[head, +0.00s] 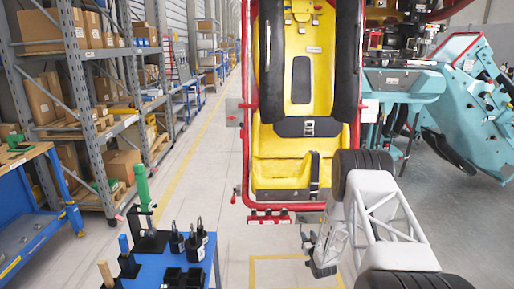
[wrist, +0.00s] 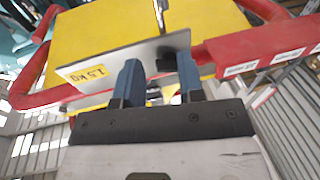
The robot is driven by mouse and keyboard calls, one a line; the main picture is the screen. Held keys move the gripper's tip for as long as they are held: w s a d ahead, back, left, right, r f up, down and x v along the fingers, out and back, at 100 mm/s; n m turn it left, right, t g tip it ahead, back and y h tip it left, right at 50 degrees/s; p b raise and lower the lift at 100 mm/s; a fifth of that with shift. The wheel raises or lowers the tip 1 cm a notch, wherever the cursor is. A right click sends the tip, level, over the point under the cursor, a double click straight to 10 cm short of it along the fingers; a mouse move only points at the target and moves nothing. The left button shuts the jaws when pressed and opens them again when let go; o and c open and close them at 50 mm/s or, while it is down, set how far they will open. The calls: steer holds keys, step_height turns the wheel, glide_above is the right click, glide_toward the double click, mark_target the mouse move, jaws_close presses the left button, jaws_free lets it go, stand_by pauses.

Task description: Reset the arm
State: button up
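The coaster car (head: 290,165) stands in the middle of the head view, with yellow seats, black restraints and a red tube frame. My arm comes in from the lower right of the head view, and my gripper (head: 308,241) shows small and partly hidden near the car's front end. In the wrist view my gripper (wrist: 157,66) has two blue fingers standing well apart. Beyond them are a grey plate (wrist: 120,62) with a yellow "1.5 KG" label and a dark knob (wrist: 166,60). The knob appears between the fingers; I cannot tell whether they touch it. I see nothing clamped.
A blue table (head: 150,272) at the lower left carries upright tools with green, blue and wooden handles, and black weights. A blue workbench (head: 35,235) and loaded shelving (head: 75,85) stand farther left. Teal machinery (head: 460,105) is at right. Floor between table and car is clear.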

step_height(320, 180, up, 11)
steer(key=g+h, duration=0.1)
steer(key=g, duration=0.1)
steer(key=s+a+r+m+g+h, duration=0.1)
steer(key=s+r+g, duration=0.2)
steer(key=s+r, duration=0.75)
steer(key=s+a+r+m+g+h, duration=0.1)
steer(key=s+a+r+g+h, duration=0.15)
steer(key=s+r, duration=0.8)
steer(key=s+a+r+g, duration=0.1)
steer(key=s+r+g, duration=0.1)
steer(key=s+r, duration=0.6)
steer(key=s+a+r+g, duration=0.15)
steer(key=s+r, duration=0.25)
steer(key=s, duration=0.7)
steer(key=s+a+r+g+y, duration=0.1)
steer(key=s+g, duration=0.4)
steer(key=s, duration=2.1)
steer(key=shift+a+r, duration=0.4)
steer(key=shift+a, duration=0.1)
